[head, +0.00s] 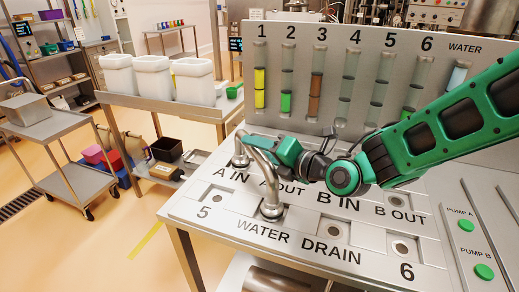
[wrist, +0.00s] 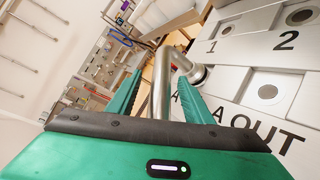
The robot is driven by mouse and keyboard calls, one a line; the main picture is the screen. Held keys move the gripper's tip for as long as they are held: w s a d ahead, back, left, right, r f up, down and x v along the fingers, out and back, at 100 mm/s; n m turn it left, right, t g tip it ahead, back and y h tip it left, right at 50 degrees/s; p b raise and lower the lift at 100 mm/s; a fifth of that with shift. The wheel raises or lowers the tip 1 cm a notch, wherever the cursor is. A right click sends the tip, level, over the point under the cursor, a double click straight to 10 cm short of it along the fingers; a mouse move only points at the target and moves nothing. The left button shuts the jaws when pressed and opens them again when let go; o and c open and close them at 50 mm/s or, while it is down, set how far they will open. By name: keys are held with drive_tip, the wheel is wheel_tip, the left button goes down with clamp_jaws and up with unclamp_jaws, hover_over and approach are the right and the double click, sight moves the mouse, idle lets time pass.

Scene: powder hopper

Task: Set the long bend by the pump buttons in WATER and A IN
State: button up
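The long bend (head: 270,180) is a shiny silver pipe on the valve table at the left. Its near end stands in the WATER socket (head: 271,210). Its far end (head: 240,159) comes down by the A IN label (head: 232,174); the contact there is too small to judge fully. In the wrist view the bend (wrist: 163,88) runs between my green fingers, with a gap beside it. My gripper (head: 273,150) is open around the bend's upper part, reaching in from the right. The pump buttons (head: 466,226) are green, at the right.
Sockets 5 (head: 218,198), DRAIN (head: 333,231) and 6 (head: 400,247) look empty. An upright panel (head: 335,75) with numbered tubes stands behind. White bins (head: 152,78) stand on a bench at the left. My arm crosses above the B IN and B OUT area.

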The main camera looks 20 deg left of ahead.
drive_tip(key=shift+f, duration=0.1)
drive_tip(key=v, duration=1)
drive_tip(key=shift+d, duration=0.35)
drive_tip(key=shift+s, duration=0.1)
